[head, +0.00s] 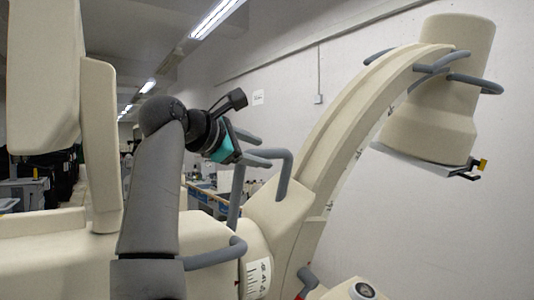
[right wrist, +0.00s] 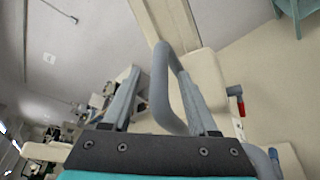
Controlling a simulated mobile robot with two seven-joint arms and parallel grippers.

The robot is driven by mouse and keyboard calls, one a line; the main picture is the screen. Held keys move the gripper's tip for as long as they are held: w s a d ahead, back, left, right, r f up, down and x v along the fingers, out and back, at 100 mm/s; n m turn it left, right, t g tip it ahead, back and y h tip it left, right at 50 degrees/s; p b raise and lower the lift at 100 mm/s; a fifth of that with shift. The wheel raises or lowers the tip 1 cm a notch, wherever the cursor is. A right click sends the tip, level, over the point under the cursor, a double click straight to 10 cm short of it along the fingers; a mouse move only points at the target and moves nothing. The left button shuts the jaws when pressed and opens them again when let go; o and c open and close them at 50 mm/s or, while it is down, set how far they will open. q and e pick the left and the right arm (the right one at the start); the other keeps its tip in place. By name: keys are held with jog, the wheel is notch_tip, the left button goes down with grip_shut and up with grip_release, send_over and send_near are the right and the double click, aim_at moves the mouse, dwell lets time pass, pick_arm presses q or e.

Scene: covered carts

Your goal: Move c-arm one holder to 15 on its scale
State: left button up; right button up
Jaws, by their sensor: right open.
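The C-arm's beige holder (head: 277,208) grips the large curved arm (head: 352,112) in the head view. A grey bent handle (head: 286,172) stands out from it. A white scale (head: 257,279) with dark marks and numbers lies on the round joint below; its reading is too small to tell. My right gripper (head: 258,158) is open at the handle. In the right wrist view, the handle (right wrist: 160,88) rises between the two grey fingers of my right gripper (right wrist: 160,80); whether either finger touches it I cannot tell. My left gripper is not in view.
The C-arm's drum-shaped head (head: 435,95) with grey rails hangs at the upper right. Another grey rail (head: 217,256) runs along the beige body at the lower middle. A round dial (head: 364,290) is at the bottom right. Beige panels (head: 43,75) stand at the left.

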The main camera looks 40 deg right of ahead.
aim_at(267, 155)
jog(key=shift+p+x, duration=0.3)
jog(key=shift+x, duration=1.6)
jog(key=shift+c, duration=0.3)
grip_shut()
